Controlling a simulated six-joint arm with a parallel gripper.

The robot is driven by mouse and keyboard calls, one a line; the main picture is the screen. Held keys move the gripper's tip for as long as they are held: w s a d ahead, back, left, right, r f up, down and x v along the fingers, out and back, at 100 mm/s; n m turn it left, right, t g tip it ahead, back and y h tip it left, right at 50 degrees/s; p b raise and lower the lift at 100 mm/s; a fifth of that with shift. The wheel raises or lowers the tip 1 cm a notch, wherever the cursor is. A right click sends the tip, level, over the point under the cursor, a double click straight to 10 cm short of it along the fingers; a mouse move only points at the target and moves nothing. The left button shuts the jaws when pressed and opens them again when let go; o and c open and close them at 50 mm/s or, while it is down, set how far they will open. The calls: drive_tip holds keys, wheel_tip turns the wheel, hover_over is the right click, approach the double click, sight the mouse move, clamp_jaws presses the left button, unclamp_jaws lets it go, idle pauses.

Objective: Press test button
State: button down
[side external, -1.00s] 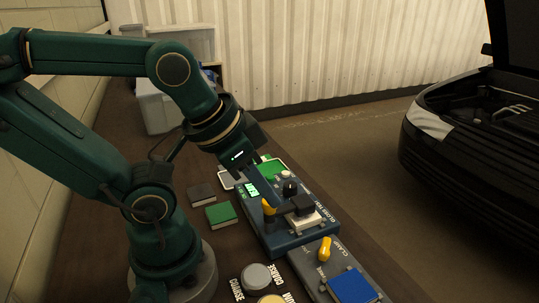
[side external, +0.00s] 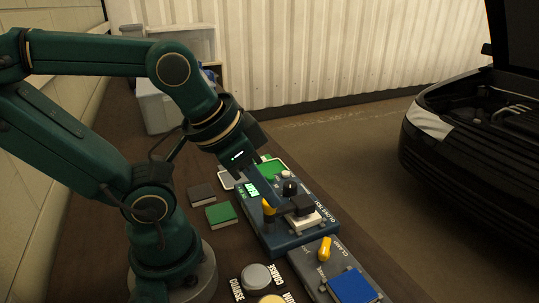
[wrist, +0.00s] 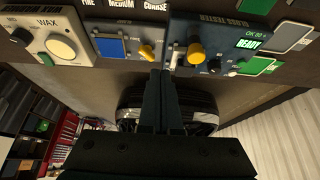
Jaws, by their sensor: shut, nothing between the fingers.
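The blue gloss tester (side external: 272,243) lies on the bench in the side external view, below my gripper. It bears a yellow knob (side external: 268,208), a black knob (side external: 290,188), a small pale round button (side external: 286,175) and a black block on a white base (side external: 302,208). Its lit green display (side external: 252,190) reads READY in the wrist view (wrist: 248,43). My gripper (side external: 279,203) is shut and empty, its fingers slanting down over the tester beside the yellow knob. In the wrist view the fingers (wrist: 163,75) point towards the tester's near edge. I cannot tell whether they touch anything.
A grey clamp panel (side external: 310,268) with a yellow lever (side external: 325,249) and blue pad (side external: 352,286) adjoins the tester. Green (side external: 221,215) and dark (side external: 201,194) blocks lie to its left. Round pads (side external: 256,276) lie in front. A black car (side external: 470,150) stands right.

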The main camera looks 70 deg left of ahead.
drive_tip(key=w+a+r+m+t+y, duration=0.5)
drive_tip(key=w+a+r+m+t, duration=0.3)
drive_tip(key=w+a+r+m, duration=0.3)
drive_tip(key=m+g+h, duration=0.3)
drive_tip(key=m+g, duration=0.2)
drive_tip(key=m, duration=0.9)
hover_over(270, 178)
wheel_tip(270, 178, down, 12)
drive_tip(key=shift+s+f, duration=0.1)
drive_tip(key=shift+s, duration=0.35)
drive_tip(key=shift+f, duration=0.1)
drive_tip(key=shift+f, duration=4.3)
